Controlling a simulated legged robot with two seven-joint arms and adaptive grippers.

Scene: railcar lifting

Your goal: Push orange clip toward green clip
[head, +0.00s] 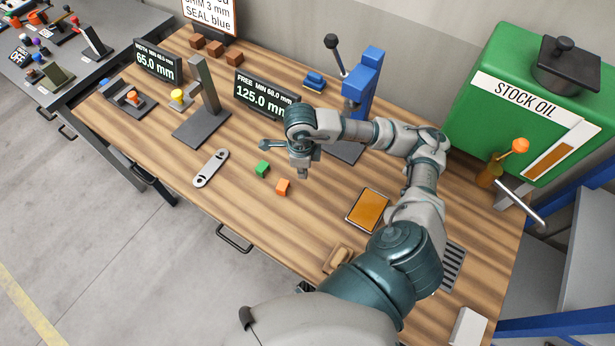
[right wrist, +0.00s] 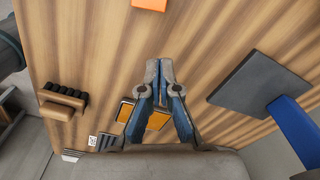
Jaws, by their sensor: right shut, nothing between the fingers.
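The orange clip (head: 283,187) is a small block on the wooden bench. The green clip (head: 262,169) is a similar block, up and left of it, with a narrow gap between them. My right gripper (head: 302,174) points down, up and right of the orange clip, apart from it in the picture. In the right wrist view its fingers (right wrist: 159,64) are together with nothing between them. The orange clip also shows there, cut by the top edge (right wrist: 150,4). The green clip is out of that view. My left gripper is not visible.
A grey slotted link (head: 210,168) lies left of the clips. A tray with an orange pad (head: 368,210) and a wooden brush (head: 338,258) lie nearer. A blue press (head: 365,78) stands behind my right arm. The wood around the clips is clear.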

